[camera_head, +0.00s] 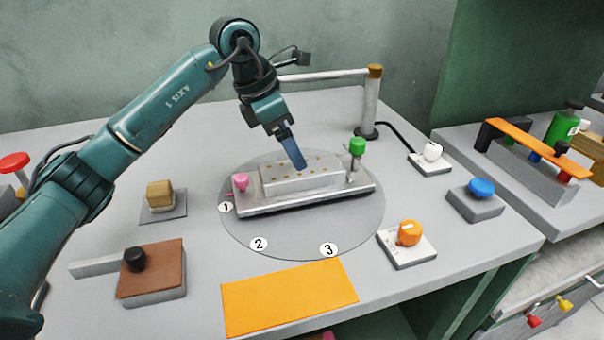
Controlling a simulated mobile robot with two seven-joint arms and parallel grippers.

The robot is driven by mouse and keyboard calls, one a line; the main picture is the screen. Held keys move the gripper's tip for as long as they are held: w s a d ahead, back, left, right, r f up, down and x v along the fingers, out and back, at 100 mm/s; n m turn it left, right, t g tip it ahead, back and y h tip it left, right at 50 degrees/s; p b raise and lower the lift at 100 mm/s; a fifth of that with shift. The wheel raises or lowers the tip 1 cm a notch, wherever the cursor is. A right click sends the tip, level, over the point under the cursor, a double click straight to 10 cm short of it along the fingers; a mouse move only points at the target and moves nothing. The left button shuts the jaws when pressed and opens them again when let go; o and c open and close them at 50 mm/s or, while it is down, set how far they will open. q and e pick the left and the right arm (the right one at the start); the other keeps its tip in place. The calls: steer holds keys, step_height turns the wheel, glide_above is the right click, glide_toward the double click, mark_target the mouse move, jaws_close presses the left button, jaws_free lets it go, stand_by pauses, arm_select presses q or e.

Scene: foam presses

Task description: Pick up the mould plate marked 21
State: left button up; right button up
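No marking 21 is legible, so I cannot tell which piece is the mould plate. A grey metal block with a row of small holes (325,178) sits on a long base plate (290,206), on a round disc (262,232) numbered 1, 2 and 3. A pink knob (240,182) and a green knob (357,147) stand at its ends. My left gripper (300,164) points down with blue fingers over the block's top; I cannot tell whether it touches or whether the fingers are apart. My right gripper is out of view.
An orange sheet (288,298) lies in front. A brown-topped block with a black knob (160,275) and a wooden cube (160,194) are left. Orange (409,233), blue (482,188) and white (432,152) knobs on bases are right. A post with a bar (370,105) stands behind.

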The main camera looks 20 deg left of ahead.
mark_target(302, 174)
arm_select(q)
steer(key=shift+x, duration=3.05)
steer(key=shift+a, duration=0.1)
steer(key=shift+c, duration=0.6)
steer(key=shift+r, duration=0.15)
steer(key=c, duration=1.4)
